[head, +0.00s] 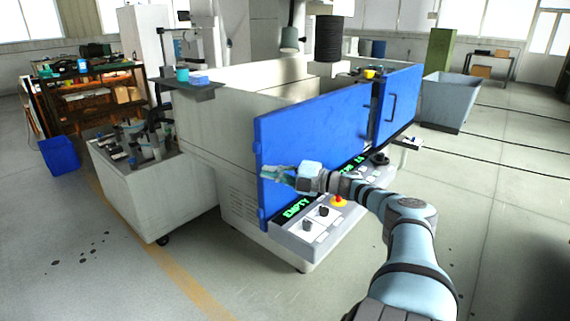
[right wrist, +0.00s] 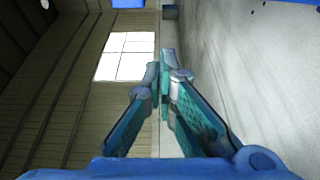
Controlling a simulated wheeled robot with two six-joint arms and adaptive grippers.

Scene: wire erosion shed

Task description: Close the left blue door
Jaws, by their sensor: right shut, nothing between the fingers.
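The left blue door (head: 310,125) is a large flat panel at the front of the white machine (head: 195,140) in the head view. A narrow dark gap separates it from the right blue door (head: 400,100), which has a dark handle. I cannot tell from this view how far the left door stands open. My right gripper (head: 268,173) is shut and empty, in front of the left door's lower part near its left edge. I cannot tell whether it touches the door. Its closed fingers show in the right wrist view (right wrist: 165,70). My left gripper is not in view.
A control panel (head: 290,243) with knobs, a yellow-based red button and green text juts out below the doors. A white cart (head: 150,195) stands to the left, a blue bin (head: 60,155) beyond it. A grey bin (head: 448,100) stands behind right. Floor in front is clear.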

